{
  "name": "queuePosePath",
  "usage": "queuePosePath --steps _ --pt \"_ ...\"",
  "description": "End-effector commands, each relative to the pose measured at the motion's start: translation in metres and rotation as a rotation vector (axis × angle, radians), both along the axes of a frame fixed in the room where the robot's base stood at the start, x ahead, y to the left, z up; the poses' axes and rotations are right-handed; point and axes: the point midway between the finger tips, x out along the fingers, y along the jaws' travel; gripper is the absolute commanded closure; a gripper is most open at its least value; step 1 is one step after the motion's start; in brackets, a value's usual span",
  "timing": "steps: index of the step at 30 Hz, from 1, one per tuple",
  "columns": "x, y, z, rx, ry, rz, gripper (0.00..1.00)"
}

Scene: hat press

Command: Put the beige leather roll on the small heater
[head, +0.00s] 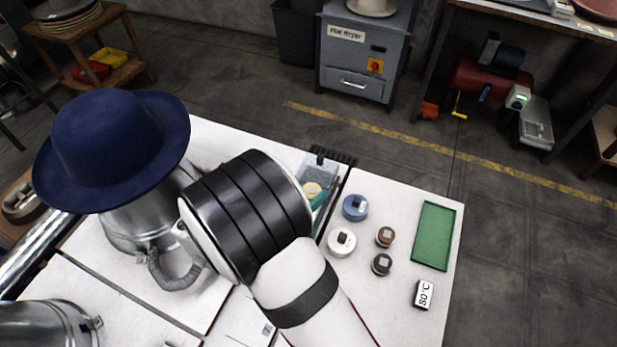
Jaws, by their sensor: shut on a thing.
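A small round beige piece (312,189) shows in a clear bin at the table's back edge, partly hidden by my wrist; I cannot tell whether it is the beige leather roll. My gripper is hidden behind my wrist, so its fingers and anything between them do not show. I cannot make out the small heater for certain. A small white block marked with a temperature in °C (424,294) stands at the right front of the white table.
Blue (355,207), white (342,242), brown (385,236) and dark (381,264) rolls stand right of my arm, beside a green tray (434,236). A blue hat (112,145) sits on a metal pot (135,232) at left. A teal item (320,198) lies by the bin.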

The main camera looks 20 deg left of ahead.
Motion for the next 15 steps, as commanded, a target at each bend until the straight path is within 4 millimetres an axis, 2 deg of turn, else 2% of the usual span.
queuePosePath --steps 1,4,10,15 --pt "-0.001 0.010 -0.006 -0.001 0.000 0.003 0.99" --pt "-0.003 0.021 -0.013 0.000 0.000 0.000 0.99" --pt "-0.004 0.023 -0.048 -0.004 0.001 -0.001 0.99" --pt "-0.003 0.023 -0.054 0.000 0.001 -0.002 0.99"
